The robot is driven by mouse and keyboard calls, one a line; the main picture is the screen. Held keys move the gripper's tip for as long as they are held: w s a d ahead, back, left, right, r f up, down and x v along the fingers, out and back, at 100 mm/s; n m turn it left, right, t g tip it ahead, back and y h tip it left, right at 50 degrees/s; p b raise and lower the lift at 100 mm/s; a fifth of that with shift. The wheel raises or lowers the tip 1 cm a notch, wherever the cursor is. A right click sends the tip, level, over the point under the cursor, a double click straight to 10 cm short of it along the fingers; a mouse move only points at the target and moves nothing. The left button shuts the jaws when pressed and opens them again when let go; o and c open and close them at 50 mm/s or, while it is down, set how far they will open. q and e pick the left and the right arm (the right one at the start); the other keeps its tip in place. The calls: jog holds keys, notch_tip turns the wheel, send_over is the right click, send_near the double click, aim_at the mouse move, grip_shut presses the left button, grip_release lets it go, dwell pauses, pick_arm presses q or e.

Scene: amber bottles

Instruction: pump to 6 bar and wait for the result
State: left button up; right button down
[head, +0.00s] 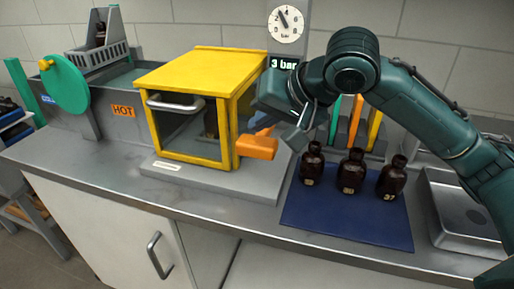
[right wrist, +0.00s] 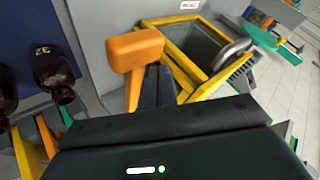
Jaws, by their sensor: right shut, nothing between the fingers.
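The yellow-framed pressure box (head: 190,68) stands on a grey base, its clear door with a pale handle (head: 175,103) shut. A dark bottle (head: 210,122) shows dimly inside. The round gauge (head: 286,24) above has its needle left of upright, and the display (head: 284,63) reads 3 bar. The orange pump lever (head: 257,145) sticks out at the box's right side; it is large in the right wrist view (right wrist: 135,50). My right gripper (head: 264,120) is shut and empty, close beside the lever; I cannot tell whether they touch. My left gripper is out of view.
Three amber bottles (head: 351,172) stand on a blue mat (head: 330,222) to the right. Coloured upright plates (head: 356,122) stand behind them. A metal scale-like tray (head: 462,208) is at the far right. A bath marked HOT (head: 123,111) and a green disc (head: 66,85) are left.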

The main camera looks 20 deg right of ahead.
aim_at(261, 153)
jog(key=shift+f, duration=0.2)
dwell(0.8)
dwell(0.8)
jog(key=shift+f, duration=0.1)
jog(key=shift+f, duration=0.35)
jog(key=shift+f, duration=0.1)
dwell(0.6)
jog(key=shift+f, duration=0.6)
dwell(0.4)
jog(key=shift+f+b, duration=1.05)
jog(key=shift+f, duration=1)
dwell(1.8)
